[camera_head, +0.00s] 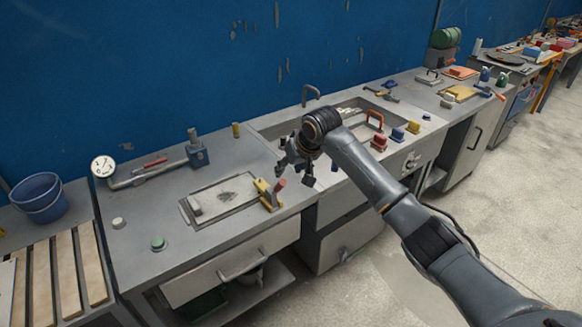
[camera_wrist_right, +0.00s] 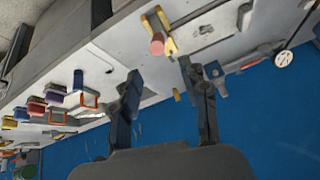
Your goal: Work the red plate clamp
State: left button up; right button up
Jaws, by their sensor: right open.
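A yellow clamp (camera_head: 267,193) with a red handle (camera_head: 280,184) stands at the right edge of a shallow rectangular plate (camera_head: 222,197) on the grey bench. In the right wrist view the clamp (camera_wrist_right: 155,28) shows near the top, its red handle end toward the camera. My right gripper (camera_head: 298,168) is open above the bench, beyond and to the right of the clamp in the head view. My left gripper is not in view.
A sink (camera_head: 275,130) with a tap lies behind my right arm. Several coloured blocks and an orange-red handle (camera_head: 375,120) stand right of it. A gauge on a pipe (camera_head: 104,166), a green button (camera_head: 158,243) and a blue bucket (camera_head: 38,197) are at left.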

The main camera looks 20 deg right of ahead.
jog(key=shift+s+d+r, duration=0.1)
jog(key=shift+s+r, duration=0.15)
jog(key=shift+r, duration=0.1)
